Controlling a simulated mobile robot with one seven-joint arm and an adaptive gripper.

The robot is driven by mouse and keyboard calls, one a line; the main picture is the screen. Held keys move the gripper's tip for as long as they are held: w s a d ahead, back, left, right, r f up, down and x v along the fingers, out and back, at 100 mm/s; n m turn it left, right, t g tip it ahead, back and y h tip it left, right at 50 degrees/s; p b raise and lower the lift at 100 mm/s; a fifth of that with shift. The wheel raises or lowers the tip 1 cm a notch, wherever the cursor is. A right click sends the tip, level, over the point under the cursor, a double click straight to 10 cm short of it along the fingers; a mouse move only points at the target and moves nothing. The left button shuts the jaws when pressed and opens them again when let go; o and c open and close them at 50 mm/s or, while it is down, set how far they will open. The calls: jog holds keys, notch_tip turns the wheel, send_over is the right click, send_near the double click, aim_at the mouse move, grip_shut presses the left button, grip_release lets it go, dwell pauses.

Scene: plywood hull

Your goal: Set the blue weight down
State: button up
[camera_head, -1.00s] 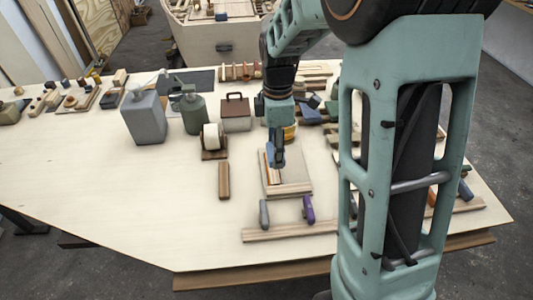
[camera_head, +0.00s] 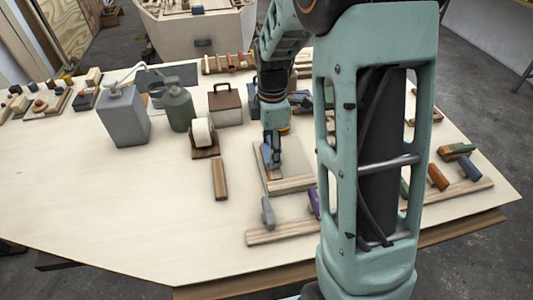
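My gripper (camera_head: 271,160) points down over a light wooden board (camera_head: 296,182) with a raised strip along its front edge, near the middle of the table. Its narrow blue-grey fingertips are low and close to the board. They are seen side-on and small, so I cannot tell whether they are open or shut. No blue weight shows distinctly; a bluish patch at the fingertips could be part of the gripper or something held. My own large arm link hides the table to the right of the board.
A wooden rail (camera_head: 283,233) lies in front. The table's front left is clear.

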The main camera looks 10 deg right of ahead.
jog(key=shift+f, duration=0.2)
jog(key=shift+f, duration=0.15)
jog(key=o, duration=1.7)
notch_tip(320, 180, up, 12)
jog(key=shift+r, duration=0.15)
jog(key=shift+s, duration=0.1)
